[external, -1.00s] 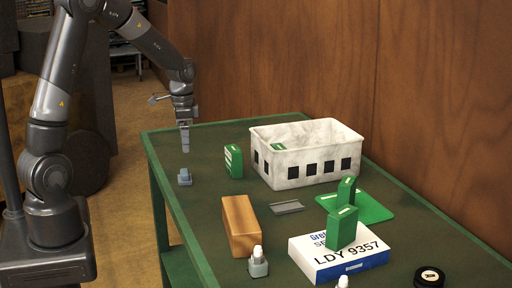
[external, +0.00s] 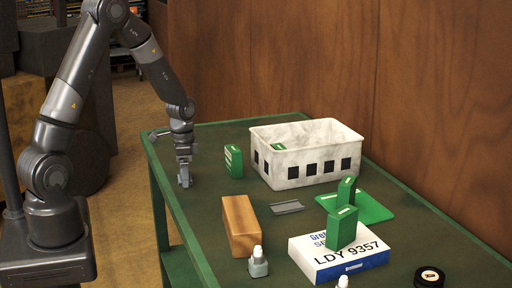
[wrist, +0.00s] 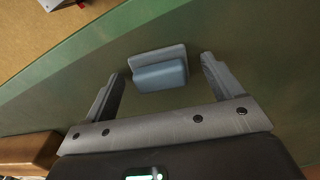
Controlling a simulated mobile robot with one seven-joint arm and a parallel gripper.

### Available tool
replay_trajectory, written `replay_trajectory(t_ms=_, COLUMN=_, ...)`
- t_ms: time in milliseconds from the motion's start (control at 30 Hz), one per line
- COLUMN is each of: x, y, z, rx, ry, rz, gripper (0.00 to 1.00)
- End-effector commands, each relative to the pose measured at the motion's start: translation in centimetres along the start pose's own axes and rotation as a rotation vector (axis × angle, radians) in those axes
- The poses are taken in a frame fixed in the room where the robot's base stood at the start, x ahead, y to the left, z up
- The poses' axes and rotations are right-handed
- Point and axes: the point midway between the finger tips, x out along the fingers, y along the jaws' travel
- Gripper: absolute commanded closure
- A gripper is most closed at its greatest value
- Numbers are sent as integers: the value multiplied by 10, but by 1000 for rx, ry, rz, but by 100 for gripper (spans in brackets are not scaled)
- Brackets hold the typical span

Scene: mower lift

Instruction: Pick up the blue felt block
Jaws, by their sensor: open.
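The blue felt block (wrist: 160,77) lies on the green table near its left edge, with a grey strip along its far side in the wrist view. My gripper (external: 184,180) is lowered over it, with the fingers pointing down. In the wrist view my gripper (wrist: 160,67) is open, with one finger on each side of the block and a visible gap to both. In the external view the gripper mostly hides the block. Whether the fingertips touch the table I cannot tell.
A green box (external: 233,161) stands just right of the gripper, before a white bin (external: 310,172). A brown wooden block (external: 240,226) lies nearer the front. The table's left edge (external: 161,190) is close to the gripper. Bare table lies between these things.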

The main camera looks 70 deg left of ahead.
Motion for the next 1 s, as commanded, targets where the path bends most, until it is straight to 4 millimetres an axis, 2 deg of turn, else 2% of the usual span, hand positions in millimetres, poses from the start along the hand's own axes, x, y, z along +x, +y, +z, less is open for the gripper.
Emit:
replay_trajectory(t_ms=233, x=2, y=0, z=0, rx=0, ry=0, rz=0, gripper=15)
replay_trajectory(t_ms=833, x=2, y=0, z=0, rx=0, ry=0, rz=0, gripper=64)
replay_trajectory(t_ms=1000, x=2, y=0, z=0, rx=0, ry=0, rz=0, gripper=64)
